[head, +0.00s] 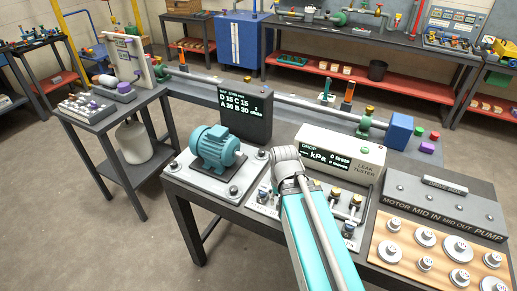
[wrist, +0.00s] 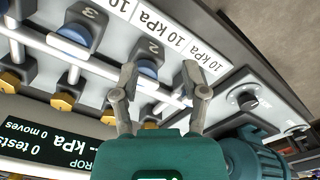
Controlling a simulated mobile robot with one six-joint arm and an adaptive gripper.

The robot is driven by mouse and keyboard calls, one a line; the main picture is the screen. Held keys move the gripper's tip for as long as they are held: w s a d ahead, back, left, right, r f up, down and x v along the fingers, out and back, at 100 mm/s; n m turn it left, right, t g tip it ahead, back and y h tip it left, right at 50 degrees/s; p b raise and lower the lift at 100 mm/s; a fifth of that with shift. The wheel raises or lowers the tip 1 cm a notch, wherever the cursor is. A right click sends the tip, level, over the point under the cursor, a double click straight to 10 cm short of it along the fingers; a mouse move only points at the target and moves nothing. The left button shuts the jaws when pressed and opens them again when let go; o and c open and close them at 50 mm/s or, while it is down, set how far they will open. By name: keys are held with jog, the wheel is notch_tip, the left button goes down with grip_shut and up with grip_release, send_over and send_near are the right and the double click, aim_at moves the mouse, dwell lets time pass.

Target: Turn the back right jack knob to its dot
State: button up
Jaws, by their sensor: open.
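The motor (head: 212,148) is teal and sits on a grey plate with round jack knobs at its corners. The back right jack knob (head: 262,155) shows at the plate's right corner in the head view, just left of my wrist. Its dot is too small to make out. The wrist view shows part of the motor (wrist: 262,155) and a dark round knob (wrist: 247,97), apparently the front right one; I cannot pick out the back right knob there. My gripper (wrist: 160,78) is open and empty, over the leak tester's valve panel, to the side of the motor plate.
The leak tester (head: 340,160) has a row of blue and brass knobs; a blue knob (wrist: 148,67) lies below my fingertips. A dark display (head: 245,115) stands behind the motor. A wooden board of round weights (head: 425,237) is at right.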

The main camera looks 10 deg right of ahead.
jog(key=shift+d, duration=0.1)
jog(key=o, duration=0.3)
jog(key=shift+w, duration=0.15)
jog(key=w+a+r+m+p, duration=0.1)
jog(key=w+a+r+p, duration=0.15)
jog(key=w, duration=0.45)
notch_tip(320, 180, up, 8)
jog(key=f+m+p, duration=0.1)
jog(key=m+p, duration=0.5)
jog(key=p, duration=0.2)
send_over(262, 151)
jog(key=shift+r, duration=0.25)
jog(key=shift+f+b, duration=0.1)
jog(key=shift+b, duration=0.25)
notch_tip(262, 151, down, 14)
jog(key=b, duration=1.3)
jog(key=shift+r+b, duration=0.2)
jog(key=shift+b, duration=0.1)
